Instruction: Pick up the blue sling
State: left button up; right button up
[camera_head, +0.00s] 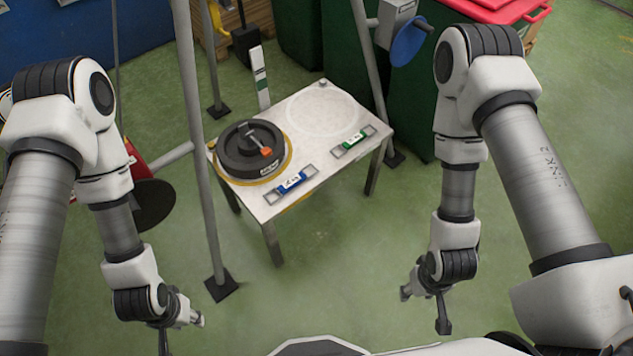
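The blue sling (292,183) lies flat on the near edge of the small metal table (325,160), in front of the black round weight. It has a pale label in the middle and a grey loop at each end. My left gripper (181,332) is low at the bottom left, well short of the table, with its fingers spread and nothing between them. My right gripper (424,310) is low at the bottom right of centre, also apart from the table, with its fingers spread and empty.
A similar green sling (352,141) lies to the right of the blue one. The black weight (250,150) with an orange-tipped lever sits at the table's left, beside a pale disc (323,110). A grey post (198,150) stands left of the table. The floor in front is clear.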

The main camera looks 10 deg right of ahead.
aim_at(299, 177)
jog(key=i+u, duration=0.7)
jog(key=u, duration=0.25)
